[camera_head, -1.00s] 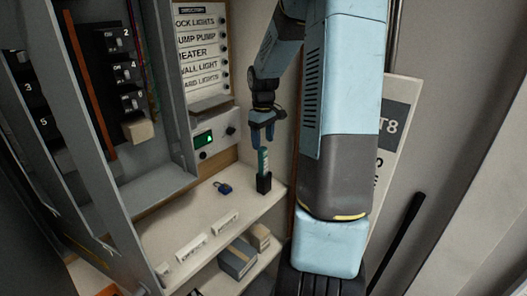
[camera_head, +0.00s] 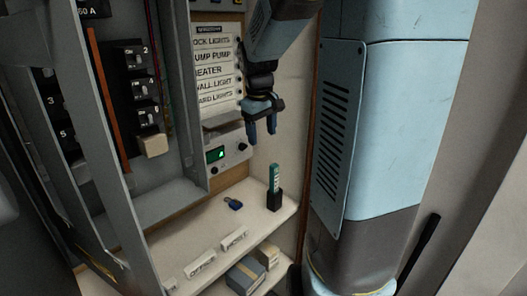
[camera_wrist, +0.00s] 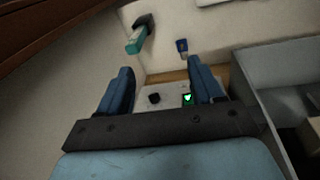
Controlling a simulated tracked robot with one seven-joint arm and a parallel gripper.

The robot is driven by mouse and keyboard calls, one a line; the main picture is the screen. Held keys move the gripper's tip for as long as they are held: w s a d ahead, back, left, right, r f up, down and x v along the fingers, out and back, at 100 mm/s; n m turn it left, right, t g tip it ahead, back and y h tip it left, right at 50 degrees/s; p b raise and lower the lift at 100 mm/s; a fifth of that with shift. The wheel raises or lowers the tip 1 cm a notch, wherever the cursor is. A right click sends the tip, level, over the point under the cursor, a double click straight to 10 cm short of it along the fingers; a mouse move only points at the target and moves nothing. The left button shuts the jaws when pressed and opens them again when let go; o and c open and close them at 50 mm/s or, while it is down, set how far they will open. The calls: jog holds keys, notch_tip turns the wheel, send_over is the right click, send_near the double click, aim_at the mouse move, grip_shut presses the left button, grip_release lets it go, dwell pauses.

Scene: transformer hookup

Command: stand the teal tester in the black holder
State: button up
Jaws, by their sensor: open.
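The teal tester (camera_head: 274,177) stands upright in the black holder (camera_head: 275,200) on the white shelf, near its right end. In the wrist view the teal tester (camera_wrist: 137,42) shows beyond my left finger, with the black holder (camera_wrist: 145,21) at its far end. My gripper (camera_head: 262,139) is open and empty, above the tester and apart from it. Its two blue fingers (camera_wrist: 161,88) frame nothing between them in the wrist view except the panel behind.
A blue padlock-like item (camera_head: 233,203) lies on the shelf (camera_head: 215,220) left of the holder. White label blocks (camera_head: 234,239) line the shelf's front edge. Boxes (camera_head: 246,275) sit on the lower shelf. A panel with a green display (camera_head: 215,155) and open breaker cabinet stand left.

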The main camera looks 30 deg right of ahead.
jog(key=s+a+r+m+t, duration=0.1)
jog(key=s+a, duration=0.2)
jog(key=s, duration=0.3)
jog(key=s+a+r+m+t+y, duration=0.1)
jog(key=s+a+r, duration=0.1)
jog(key=s, duration=0.4)
jog(key=s+a+r+t, duration=0.1)
jog(key=s+a+t, duration=0.1)
jog(key=s+a, duration=0.2)
jog(key=shift+s+a+r+m, duration=0.25)
jog(key=shift+s+m, duration=0.15)
jog(key=shift+s, duration=1.1)
